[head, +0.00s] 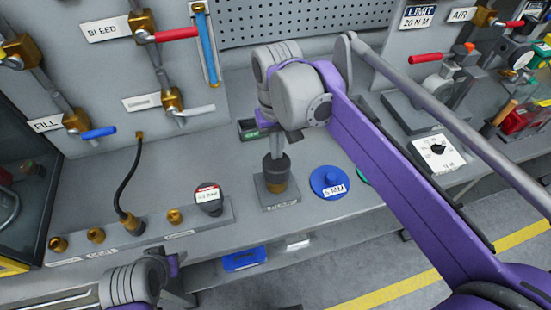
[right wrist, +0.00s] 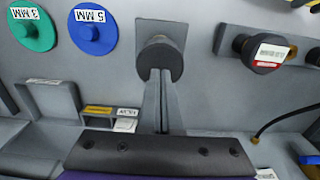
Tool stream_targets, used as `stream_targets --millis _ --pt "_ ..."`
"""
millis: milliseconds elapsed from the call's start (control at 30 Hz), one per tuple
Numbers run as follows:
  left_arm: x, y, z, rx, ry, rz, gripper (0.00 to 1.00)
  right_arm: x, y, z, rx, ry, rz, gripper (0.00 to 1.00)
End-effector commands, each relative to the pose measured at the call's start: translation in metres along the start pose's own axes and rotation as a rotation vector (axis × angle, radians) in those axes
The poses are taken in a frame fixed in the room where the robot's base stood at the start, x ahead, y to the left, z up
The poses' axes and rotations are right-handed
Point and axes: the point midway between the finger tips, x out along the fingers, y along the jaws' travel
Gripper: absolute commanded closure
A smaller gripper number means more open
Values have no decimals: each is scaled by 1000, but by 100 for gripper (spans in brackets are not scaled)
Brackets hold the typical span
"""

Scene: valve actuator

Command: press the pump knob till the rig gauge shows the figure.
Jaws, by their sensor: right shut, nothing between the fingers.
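The pump (head: 281,194) is a grey block with a brass collar and a dark round knob (head: 276,166) on top, standing on the bench. My right gripper (head: 277,148) points down over the knob with its fingers shut and empty. In the right wrist view the shut fingers (right wrist: 161,98) reach to the dark knob (right wrist: 160,60); I cannot tell whether they touch it. The rig gauge (head: 208,196) is a dark round unit with a red and white display, left of the pump; its figure is too small to read. My left wrist shows at the lower left, its fingers hidden.
A blue 5 MM disc (head: 329,181) lies right of the pump. Brass fittings (head: 96,235) and a black hose (head: 128,190) stand left of the gauge. A valve panel (head: 95,75) rises behind. A white dial plate (head: 437,151) sits further right.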

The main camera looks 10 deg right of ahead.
Motion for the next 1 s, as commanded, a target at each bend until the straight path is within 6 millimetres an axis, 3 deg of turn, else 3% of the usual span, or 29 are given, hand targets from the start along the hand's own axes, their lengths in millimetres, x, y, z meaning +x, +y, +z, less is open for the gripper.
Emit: stream_targets --millis 1000 --pt "15 0 14 0 -10 0 50 29 0 0 0 0 0 100"
